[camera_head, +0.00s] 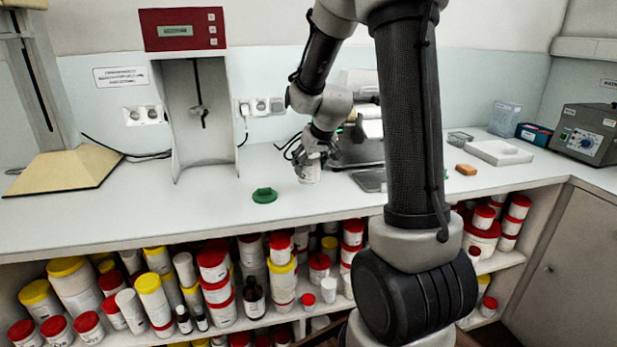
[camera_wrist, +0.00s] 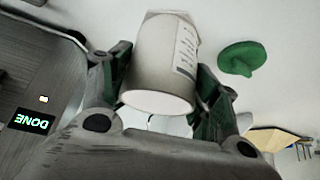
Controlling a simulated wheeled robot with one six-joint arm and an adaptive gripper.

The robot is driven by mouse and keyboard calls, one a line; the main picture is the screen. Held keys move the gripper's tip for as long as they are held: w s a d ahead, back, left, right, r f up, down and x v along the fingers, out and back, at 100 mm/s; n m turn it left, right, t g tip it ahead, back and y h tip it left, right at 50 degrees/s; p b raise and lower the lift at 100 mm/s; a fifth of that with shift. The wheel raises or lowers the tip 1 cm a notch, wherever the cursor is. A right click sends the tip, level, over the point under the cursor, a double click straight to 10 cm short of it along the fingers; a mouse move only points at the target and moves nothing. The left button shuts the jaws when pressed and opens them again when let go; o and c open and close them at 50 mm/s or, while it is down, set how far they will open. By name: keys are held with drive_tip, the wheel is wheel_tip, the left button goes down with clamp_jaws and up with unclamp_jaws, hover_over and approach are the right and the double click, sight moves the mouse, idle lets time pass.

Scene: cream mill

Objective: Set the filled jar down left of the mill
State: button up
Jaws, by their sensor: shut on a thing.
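My gripper (camera_head: 316,152) is shut on a small white jar (camera_head: 309,172), with a finger on either side of it. In the wrist view the jar (camera_wrist: 160,62) shows a printed label and a pale, white near end. In the head view it is upright or nearly so, low over the counter just left of the mill (camera_head: 357,150); I cannot tell whether it touches. The mill is partly hidden by my arm. In the wrist view a grey machine part (camera_wrist: 40,70) has a lit display reading DONE (camera_wrist: 32,121).
A green lid (camera_head: 264,195) lies on the counter (camera_head: 225,205) left of the jar. A red-topped machine (camera_head: 182,30) stands behind on the left. A tan board (camera_head: 65,168) is farther left. Shelves of tubs are below the counter edge. Counter around the lid is clear.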

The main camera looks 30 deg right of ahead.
sight(309, 174)
drive_tip(key=shift+f, duration=2)
drive_tip(key=shift+f, duration=0.15)
drive_tip(key=o, duration=1)
drive_tip(key=v, duration=1.1)
drive_tip(key=shift+s+r, duration=0.15)
drive_tip(key=shift+r, duration=0.25)
drive_tip(key=s+a+r, duration=0.2)
drive_tip(key=s, duration=0.6)
drive_tip(key=s+a+r+g, duration=0.1)
drive_tip(key=s+a+r, duration=0.1)
drive_tip(key=s, duration=0.6)
drive_tip(key=s+a+r+g, duration=0.1)
drive_tip(key=s+a, duration=0.1)
drive_tip(key=s, duration=0.6)
drive_tip(key=shift+s+a+r+n, duration=0.35)
drive_tip(key=shift+a+r+n, duration=0.05)
